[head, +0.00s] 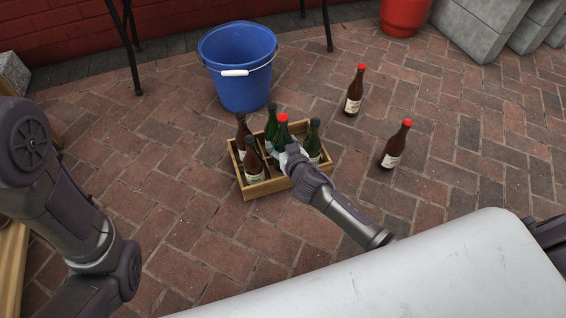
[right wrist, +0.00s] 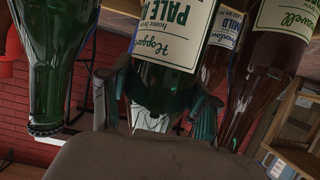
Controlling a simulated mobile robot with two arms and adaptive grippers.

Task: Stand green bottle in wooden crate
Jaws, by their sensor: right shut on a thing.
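The wooden crate (head: 266,189) stands on the brick paving and holds several bottles. In the right wrist view the labelled green bottle (right wrist: 165,82) is between the fingers. My left arm shows at the left, but its gripper is out of view.
In the crate, dark-capped green bottles stand behind (head: 271,121) and to the right (head: 314,141); brown bottles (head: 254,163) stand at left. Two red-capped brown bottles (head: 354,93) (head: 394,149) stand on the paving at right. A blue bucket (head: 240,75) is behind the crate. Paving in front is clear.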

